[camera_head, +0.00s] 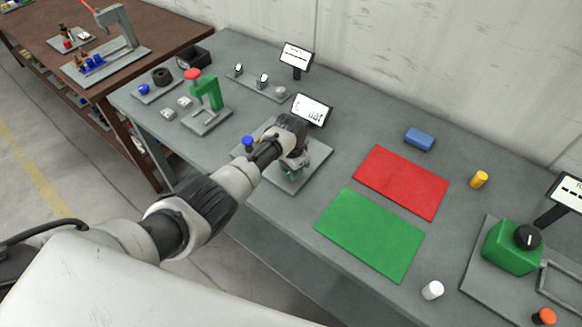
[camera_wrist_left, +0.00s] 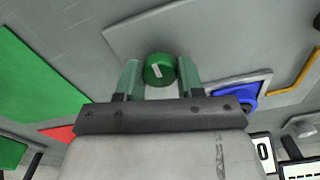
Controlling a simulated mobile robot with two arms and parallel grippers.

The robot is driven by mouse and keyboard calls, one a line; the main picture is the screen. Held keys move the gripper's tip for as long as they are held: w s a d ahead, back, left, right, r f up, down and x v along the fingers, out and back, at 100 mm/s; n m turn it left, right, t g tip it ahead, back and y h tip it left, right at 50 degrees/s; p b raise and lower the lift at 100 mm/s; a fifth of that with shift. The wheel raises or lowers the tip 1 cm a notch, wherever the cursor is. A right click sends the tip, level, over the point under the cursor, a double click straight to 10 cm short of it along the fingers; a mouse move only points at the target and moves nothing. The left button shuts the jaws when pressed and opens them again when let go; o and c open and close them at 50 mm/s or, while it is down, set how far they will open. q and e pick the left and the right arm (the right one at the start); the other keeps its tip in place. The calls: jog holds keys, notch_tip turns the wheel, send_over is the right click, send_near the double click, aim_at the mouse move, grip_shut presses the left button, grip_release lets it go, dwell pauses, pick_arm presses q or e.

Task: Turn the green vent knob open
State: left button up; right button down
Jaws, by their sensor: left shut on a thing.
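The green vent knob (camera_wrist_left: 159,69) shows in the left wrist view as a round green cap with a white mark on top. It sits between the two fingers of my left gripper (camera_wrist_left: 160,78), which is shut on it. In the head view my left gripper (camera_head: 291,160) is over a grey base plate (camera_head: 318,171) on the bench, and the wrist hides the knob. Some green shows under the gripper there. A blue knob (camera_head: 248,143) stands at the left of the same plate, and blue also shows right of the fingers in the wrist view (camera_wrist_left: 232,98). My right gripper is out of view.
A display (camera_head: 312,110) stands just behind the plate. A green press with a red cap (camera_head: 207,93) is to the left. Red (camera_head: 403,182) and green (camera_head: 370,234) mats lie to the right. A green box with a black dial (camera_head: 511,248) is at the far right.

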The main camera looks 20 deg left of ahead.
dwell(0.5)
pick_arm(q)
jog(key=o, duration=0.9)
jog(key=shift+r, duration=0.1)
notch_tip(320, 180, up, 11)
jog(key=shift+f+b, duration=0.15)
jog(key=shift+b, duration=0.2)
